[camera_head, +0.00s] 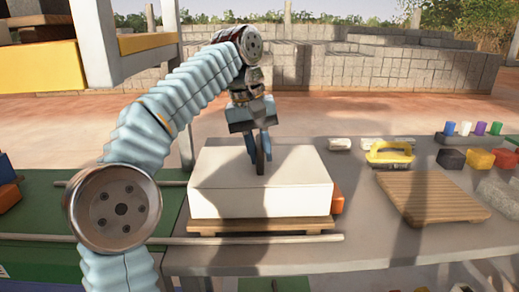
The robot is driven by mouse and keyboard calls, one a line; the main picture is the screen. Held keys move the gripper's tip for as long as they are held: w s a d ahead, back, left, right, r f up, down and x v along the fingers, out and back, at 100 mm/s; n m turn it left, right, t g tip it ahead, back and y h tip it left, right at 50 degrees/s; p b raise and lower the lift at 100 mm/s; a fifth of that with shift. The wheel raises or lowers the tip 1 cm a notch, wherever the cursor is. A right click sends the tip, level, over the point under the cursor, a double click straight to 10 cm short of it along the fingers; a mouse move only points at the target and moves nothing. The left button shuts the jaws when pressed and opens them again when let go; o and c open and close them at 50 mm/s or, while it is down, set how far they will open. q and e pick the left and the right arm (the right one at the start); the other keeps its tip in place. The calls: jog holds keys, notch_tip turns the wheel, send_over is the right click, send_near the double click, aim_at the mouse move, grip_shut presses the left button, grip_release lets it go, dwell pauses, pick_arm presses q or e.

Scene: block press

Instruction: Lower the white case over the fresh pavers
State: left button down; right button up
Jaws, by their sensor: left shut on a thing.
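The white case (262,196) is a large box in the middle of the head view, over a wooden pallet (262,229) on the grey table. My left gripper (260,160) is above it, fingers pointing down, shut at the middle of the case's top. The part it grips is mostly hidden by the fingers. I cannot tell whether the case rests on the pallet or sits just above it. No pavers show under the case. My right gripper is not in view.
An orange block (337,199) lies close to the case's right side. Farther right are an empty slatted wooden board (430,197), a yellow-handled tool (390,153) and several coloured blocks. A long rod (250,240) runs in front of the pallet.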

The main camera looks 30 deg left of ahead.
pick_arm(q)
jog(key=shift+f, duration=0.35)
dwell(0.3)
jog(key=c, duration=0.9)
grip_release()
